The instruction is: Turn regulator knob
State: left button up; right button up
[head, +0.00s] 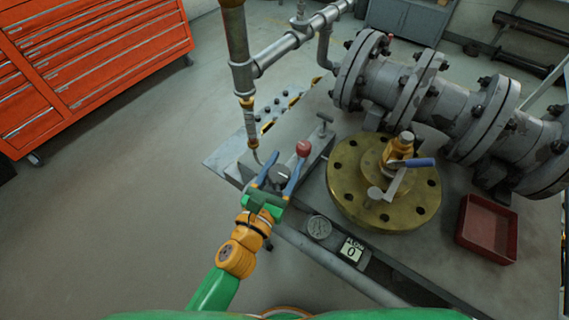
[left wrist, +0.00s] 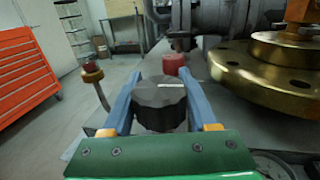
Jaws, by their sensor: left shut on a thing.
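The regulator knob (head: 278,177) is dark and faceted, with a short white line on its top. It sits on a grey block at the near left corner of the workbench. In the left wrist view the knob (left wrist: 160,103) stands between the two blue fingers. My left gripper (head: 280,172) is shut on the knob, one finger on each side. The gripper's green palm hides the knob's near lower part. My right gripper is not in view.
An orange tool cabinet (head: 95,65) stands far left.

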pick_arm(q)
jog(key=shift+s+d+r+m+g+h+p, duration=0.15)
jog(key=shift+m+g+h+p, duration=0.35)
jog(key=shift+m+h+p, duration=0.3)
jog(key=shift+d+m+g+h+p, duration=0.15)
jog(key=shift+m+g+h+p, duration=0.15)
jog(key=shift+m+g+h, duration=0.7)
jog(key=h, duration=0.1)
jog(key=m+g+h, duration=0.1)
jog(key=shift+s+d+f+g+h, duration=0.15)
jog(key=shift+s+f+g+h, duration=0.05)
jog(key=shift+g+h, duration=0.1)
jog(key=shift+s+d+f+m+g+h+b, duration=0.1)
jog(key=shift+m+g+h+b, duration=0.25)
jog(key=shift+m+g, duration=0.2)
jog(key=shift+s+d+m+g+h+b, duration=0.1)
jog(key=shift+m+g+h+b, duration=0.2)
jog(key=shift+m+g, duration=0.2)
jog(key=shift+s+d+m+g+h+b, duration=0.1)
jog(key=shift+s+m+g+h+b, duration=0.3)
jog(key=shift+m+g+b, duration=1.75)
jog(key=shift+s+m+g+h+b, duration=0.4)
jog(key=shift+m+g+b, duration=0.95)
jog(key=shift+g+b, duration=1.45)
jog(key=shift+s+d+m+g+h+b, duration=0.1)
jog(key=shift+s+m+g+h+b, duration=0.3)
jog(key=shift+m+g+b, duration=2.05)
jog(key=shift+s+n+g+p, duration=0.15)
jog(key=shift+n+g+p, duration=0.4)
jog(key=shift+n, duration=0.15)
